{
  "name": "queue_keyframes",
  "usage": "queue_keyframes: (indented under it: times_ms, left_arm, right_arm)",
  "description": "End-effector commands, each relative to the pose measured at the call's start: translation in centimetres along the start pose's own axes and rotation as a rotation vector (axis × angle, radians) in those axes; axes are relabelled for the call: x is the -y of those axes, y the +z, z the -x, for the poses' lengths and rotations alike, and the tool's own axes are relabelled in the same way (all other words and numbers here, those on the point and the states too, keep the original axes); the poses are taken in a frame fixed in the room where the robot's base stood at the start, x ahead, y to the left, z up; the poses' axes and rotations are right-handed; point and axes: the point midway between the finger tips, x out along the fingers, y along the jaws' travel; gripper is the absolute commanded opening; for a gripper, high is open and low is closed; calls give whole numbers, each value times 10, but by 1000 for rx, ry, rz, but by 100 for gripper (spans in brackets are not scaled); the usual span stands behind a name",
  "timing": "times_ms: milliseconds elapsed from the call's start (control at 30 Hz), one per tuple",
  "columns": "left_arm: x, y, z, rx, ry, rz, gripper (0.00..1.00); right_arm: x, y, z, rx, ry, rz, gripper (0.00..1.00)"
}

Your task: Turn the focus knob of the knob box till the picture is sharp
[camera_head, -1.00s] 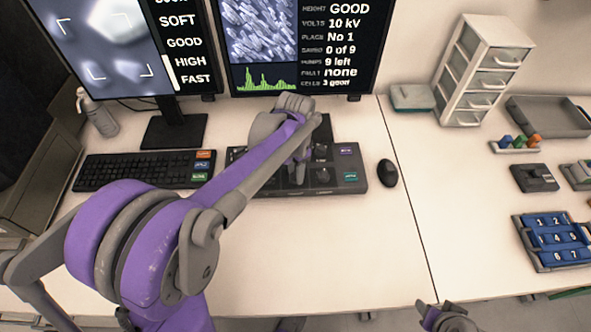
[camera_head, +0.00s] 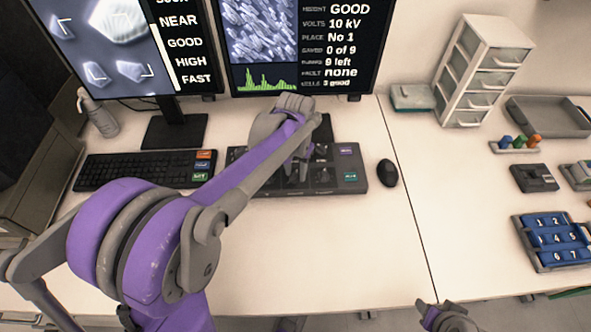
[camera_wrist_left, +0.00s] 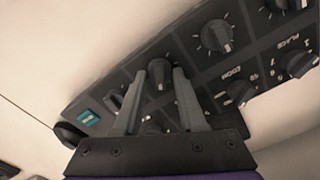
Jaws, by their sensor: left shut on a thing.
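The dark knob box (camera_head: 350,180) lies on the desk below the monitors. My left gripper (camera_head: 299,170) reaches down onto it and is shut on a dark knob, which shows between the fingertips in the left wrist view (camera_wrist_left: 160,73). That knob's label is hidden, but the picture's focus word changes with it. The left monitor (camera_head: 115,45) shows pale crystals with fairly clear edges and the words NEAR, GOOD, HIGH and FAST. My right gripper (camera_head: 447,318) is at the bottom edge of the head view, away from the box; its jaws are not clear.
Other knobs (camera_wrist_left: 214,36) stand close around the held one. A keyboard (camera_head: 135,170) lies left of the box and a mouse (camera_head: 387,173) right of it. The desk in front of the box is clear. A drawer tower (camera_head: 480,75) stands farther right.

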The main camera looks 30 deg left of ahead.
Motion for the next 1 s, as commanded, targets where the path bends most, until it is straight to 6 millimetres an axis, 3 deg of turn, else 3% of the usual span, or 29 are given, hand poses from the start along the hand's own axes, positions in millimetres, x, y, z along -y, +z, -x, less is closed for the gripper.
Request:
queue_keyframes:
  times_ms: [333, 367, 500, 833, 1000]
  left_arm:
    - [0, 0, 0, 0, 0, 1, 0]
    - [0, 0, 0, 0, 0, 1, 46]
    - [0, 0, 0, 0, 0, 1, 70]
    - [0, 0, 3, 0, 0, 1, 70]
    - [0, 0, 25, 0, 0, 1, 70]
  right_arm:
    - [0, 0, 0, 0, 0, 0, 50]
    - [0, 0, 0, 0, 0, 0, 50]
    - [0, 0, 0, 0, 0, 0, 50]
    - [0, 0, 0, 0, 0, 0, 50]
    - [0, -2, 3, -1, 0, 0, 50]
